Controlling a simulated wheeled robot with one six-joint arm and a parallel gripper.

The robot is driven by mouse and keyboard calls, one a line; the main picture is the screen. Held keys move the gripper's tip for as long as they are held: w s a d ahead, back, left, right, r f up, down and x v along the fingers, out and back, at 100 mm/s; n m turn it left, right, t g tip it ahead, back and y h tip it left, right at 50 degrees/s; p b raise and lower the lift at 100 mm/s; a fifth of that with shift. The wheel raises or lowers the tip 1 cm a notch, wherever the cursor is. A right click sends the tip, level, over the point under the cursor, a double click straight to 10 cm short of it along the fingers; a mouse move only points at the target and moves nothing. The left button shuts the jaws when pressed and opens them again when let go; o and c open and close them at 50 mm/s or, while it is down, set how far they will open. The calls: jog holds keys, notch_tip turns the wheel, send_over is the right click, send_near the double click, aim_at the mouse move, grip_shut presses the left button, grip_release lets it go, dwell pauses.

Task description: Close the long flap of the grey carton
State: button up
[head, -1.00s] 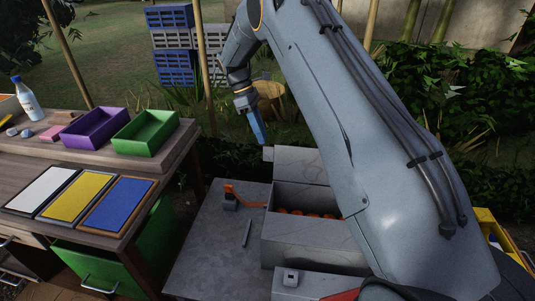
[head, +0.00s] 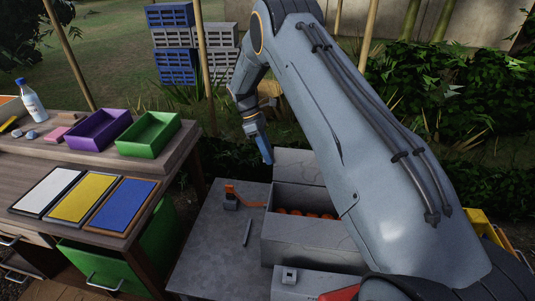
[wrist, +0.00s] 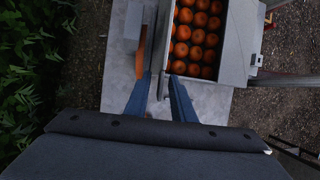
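The grey carton (head: 312,243) stands open on a grey table, with several orange fruits (head: 305,213) inside. One grey flap (head: 302,165) stands up at its back side. The carton (wrist: 228,72) and fruit also show in the wrist view, with a grey panel (wrist: 240,35) along the right of the fruit. My gripper (head: 267,160) points down by the left end of the raised back flap. In the wrist view, its two blue fingers (wrist: 159,74) are apart, with a grey strip showing between them. I cannot tell whether they touch it.
An orange-and-grey tool (head: 232,199) and a thin grey stick (head: 247,233) lie left of the carton. A wooden bench on the left carries a purple tray (head: 95,130), a green tray (head: 148,134) and coloured panels. Hedge stands behind.

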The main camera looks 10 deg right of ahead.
grip_shut()
jog(key=shift+w, duration=0.1)
dwell(1.2)
